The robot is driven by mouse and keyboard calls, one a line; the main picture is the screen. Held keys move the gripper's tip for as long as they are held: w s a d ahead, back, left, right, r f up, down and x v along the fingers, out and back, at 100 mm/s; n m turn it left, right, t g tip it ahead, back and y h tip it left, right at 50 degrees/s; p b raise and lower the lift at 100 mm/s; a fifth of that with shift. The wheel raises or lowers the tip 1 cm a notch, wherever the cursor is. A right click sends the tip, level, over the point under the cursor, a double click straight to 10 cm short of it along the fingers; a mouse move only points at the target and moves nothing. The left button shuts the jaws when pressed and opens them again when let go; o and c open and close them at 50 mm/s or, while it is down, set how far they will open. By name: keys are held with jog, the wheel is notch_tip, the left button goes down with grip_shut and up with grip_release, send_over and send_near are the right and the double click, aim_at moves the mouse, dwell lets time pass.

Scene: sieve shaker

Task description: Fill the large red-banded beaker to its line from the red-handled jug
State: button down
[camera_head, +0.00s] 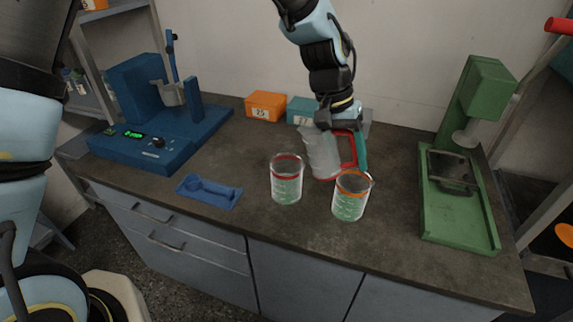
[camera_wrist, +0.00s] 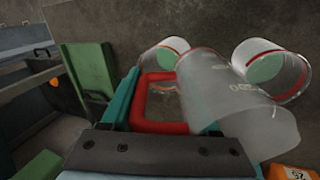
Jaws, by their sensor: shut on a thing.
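The red-banded beaker (camera_head: 286,188) stands upright on the bench, and it also shows at the right in the wrist view (camera_wrist: 290,72). Its lower part looks green; its red band is near the rim, above the green. The jug (camera_head: 320,152) is clear and frosted, with a red handle (camera_head: 350,150). It is just behind the beakers, slightly tilted; I cannot tell whether its base touches the bench. My gripper (camera_head: 347,138), with teal fingers, is shut on the red handle. The wrist view shows the jug (camera_wrist: 235,100) large, beside the fingers. What is inside the jug is unclear.
An orange-banded beaker (camera_head: 350,200), green in its lower part, stands right of the red-banded one, close to the jug. A blue machine (camera_head: 150,140) and blue tray (camera_head: 209,191) are left. A green press (camera_head: 460,215) is right. Orange (camera_head: 266,107) and teal (camera_head: 300,108) boxes stand behind.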

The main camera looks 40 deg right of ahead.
aim_at(336, 147)
jog(key=shift+w+a+r+g+h+b, duration=0.1)
jog(key=shift+w+a+g+h+b, duration=0.15)
jog(key=shift+w+g+b, duration=0.3)
jog(key=shift+w+a+r+g+h+b, duration=0.1)
jog(key=shift+w+a+g+h+b, duration=0.2)
jog(key=shift+g, duration=0.35)
jog(key=shift+w+a+r+g+h+b, duration=0.1)
jog(key=shift+w+g+h+b, duration=0.3)
jog(key=shift+g, duration=0.2)
jog(key=shift+w+a+r+g+h+b, duration=0.1)
jog(key=shift+w+g+h+b, duration=0.3)
jog(key=shift+g+b, duration=0.4)
jog(key=shift+s+r, duration=0.15)
jog(key=shift+r, duration=0.05)
jog(key=shift+g+h+b, duration=0.3)
jog(key=shift+g+h, duration=0.05)
jog(key=shift+g, duration=0.25)
jog(key=shift+w+a+r+g+h, duration=0.2)
jog(key=shift+w+r+g+h, duration=0.15)
jog(key=shift+r+g, duration=0.4)
dwell(3.1)
